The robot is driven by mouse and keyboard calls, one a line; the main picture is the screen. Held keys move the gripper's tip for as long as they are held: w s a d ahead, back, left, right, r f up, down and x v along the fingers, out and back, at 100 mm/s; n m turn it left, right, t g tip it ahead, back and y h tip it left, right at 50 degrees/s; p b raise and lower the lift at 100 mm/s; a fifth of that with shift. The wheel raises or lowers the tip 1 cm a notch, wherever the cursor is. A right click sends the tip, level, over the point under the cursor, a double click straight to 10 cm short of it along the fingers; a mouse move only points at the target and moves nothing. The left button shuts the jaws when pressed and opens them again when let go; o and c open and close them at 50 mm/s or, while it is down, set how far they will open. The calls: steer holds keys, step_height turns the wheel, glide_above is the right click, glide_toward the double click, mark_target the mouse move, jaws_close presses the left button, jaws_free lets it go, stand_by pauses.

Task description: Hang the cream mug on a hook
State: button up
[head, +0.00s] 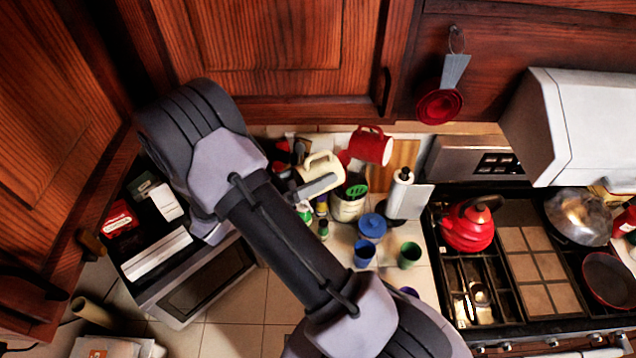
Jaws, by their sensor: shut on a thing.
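The cream mug (317,170) is in the head view, below the lower edge of the wall cabinet, with its handle loop toward the upper left. My gripper (320,186) is shut on the cream mug and holds it above the counter. My arm hides much of the gripper's base. A red mug (371,147) hangs just under the cabinet, to the right of the cream mug. The hooks themselves are too small or hidden to make out.
A wooden cabinet (265,45) lies close above. On the counter below stand a utensil jar (347,207), a paper towel roll (399,192), a blue cup (364,253) and a green cup (409,255). A microwave (205,285) is lower left; a red kettle (467,228) is on the stove.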

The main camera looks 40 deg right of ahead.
steer(key=shift+w+d+f, duration=0.1)
steer(key=shift+w+d, duration=0.25)
steer(key=shift+d, duration=0.15)
steer(key=w+d+f+b, duration=0.1)
steer(key=w+d+b, duration=0.2)
steer(key=w+d, duration=0.2)
steer(key=shift+w+d, duration=0.25)
steer(key=shift+w, duration=1)
steer(key=o, duration=2)
